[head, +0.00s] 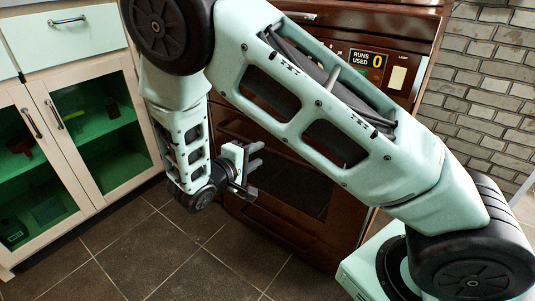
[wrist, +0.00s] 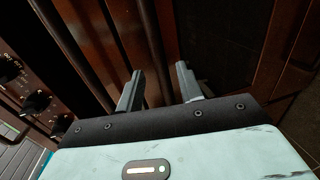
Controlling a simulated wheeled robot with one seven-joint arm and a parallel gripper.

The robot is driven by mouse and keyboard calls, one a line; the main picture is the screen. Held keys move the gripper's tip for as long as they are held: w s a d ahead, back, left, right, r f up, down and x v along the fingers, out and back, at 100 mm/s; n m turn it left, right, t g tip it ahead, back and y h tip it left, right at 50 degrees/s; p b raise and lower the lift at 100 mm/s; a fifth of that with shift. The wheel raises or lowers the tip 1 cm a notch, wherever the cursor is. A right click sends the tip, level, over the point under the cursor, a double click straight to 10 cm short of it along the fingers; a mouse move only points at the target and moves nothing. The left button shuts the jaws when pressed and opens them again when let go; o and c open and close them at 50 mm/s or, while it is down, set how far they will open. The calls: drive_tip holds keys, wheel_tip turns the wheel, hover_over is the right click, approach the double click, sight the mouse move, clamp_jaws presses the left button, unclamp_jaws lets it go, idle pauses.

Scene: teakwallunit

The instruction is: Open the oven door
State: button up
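The brown oven door (head: 292,187), with a dark window, stands below the control panel and looks shut. My arm crosses in front of it and hides part of its upper edge and handle. My gripper (head: 254,169) is in front of the door's left part, its fingers apart and pointing at the oven. In the wrist view, my gripper (wrist: 158,86) is open, with nothing clamped. Long brown bars run down the oven front beyond the fingers, one of them in line with the gap; I cannot tell whether it lies between them. The dark oven window (wrist: 222,40) is to the right.
The oven's control panel (head: 398,78) has a display reading "RUNS USED 0"; its knobs (wrist: 36,102) show at left in the wrist view. A pale cabinet (head: 75,150) with glass doors stands left. A brick wall (head: 485,85) is right. The tiled floor (head: 150,255) in front is clear.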

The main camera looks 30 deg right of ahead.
sight(266, 150)
drive_tip(key=b+x, duration=0.1)
drive_tip(key=x, duration=0.5)
drive_tip(key=shift+c, duration=0.4)
drive_tip(key=shift+a, duration=0.1)
clamp_jaws()
